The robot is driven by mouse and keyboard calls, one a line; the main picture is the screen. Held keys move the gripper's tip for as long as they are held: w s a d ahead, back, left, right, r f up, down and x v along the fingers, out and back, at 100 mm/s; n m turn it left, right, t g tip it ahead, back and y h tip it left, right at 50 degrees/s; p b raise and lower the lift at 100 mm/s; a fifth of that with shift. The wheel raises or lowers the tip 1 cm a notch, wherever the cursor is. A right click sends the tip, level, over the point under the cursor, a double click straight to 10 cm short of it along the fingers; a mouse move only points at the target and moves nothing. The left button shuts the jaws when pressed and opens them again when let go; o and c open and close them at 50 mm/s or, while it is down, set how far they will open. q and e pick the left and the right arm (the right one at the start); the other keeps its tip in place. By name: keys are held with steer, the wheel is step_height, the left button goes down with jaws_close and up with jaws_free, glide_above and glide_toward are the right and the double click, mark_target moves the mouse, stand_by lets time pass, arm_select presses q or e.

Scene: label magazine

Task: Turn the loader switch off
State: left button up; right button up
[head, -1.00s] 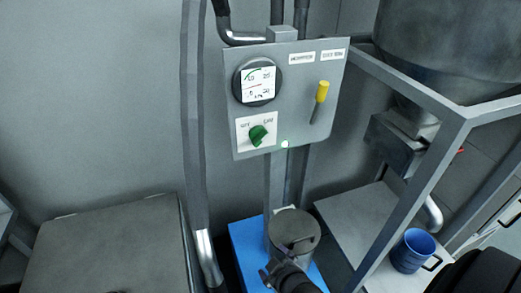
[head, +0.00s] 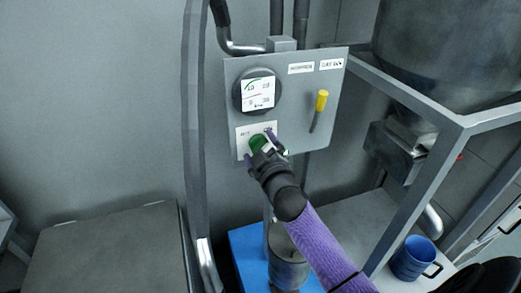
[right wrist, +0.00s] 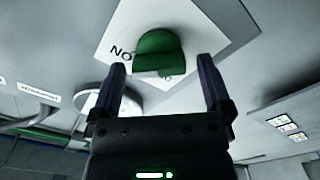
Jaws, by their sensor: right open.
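The loader switch is a green rotary knob (head: 258,143) on a white label plate (head: 242,133), low on the grey control panel (head: 300,95). My right gripper (head: 261,147) is at the knob in the head view and covers part of it. In the right wrist view the green knob (right wrist: 160,52) shows between and just beyond the two dark fingers of my right gripper (right wrist: 164,85), which stand apart on either side. I cannot tell whether they touch it. My left gripper is not in view.
A round gauge (head: 257,91) sits above the switch, and a yellow-handled lever (head: 320,104) is to its right. A grey frame (head: 420,160) with a blue mug (head: 412,258) stands at right. A grey cabinet top (head: 110,255) is at lower left.

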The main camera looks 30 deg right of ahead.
steer(key=shift+c, duration=0.3)
steer(key=c, duration=1.2)
steer(key=shift+n, duration=0.4)
steer(key=shift+f+n+p, duration=0.2)
steer(key=shift+n+p, duration=0.4)
steer(key=shift+n, duration=3.7)
steer(key=shift+f+n+p, duration=0.2)
steer(key=shift+n+p, duration=0.35)
steer(key=shift+n, duration=3.75)
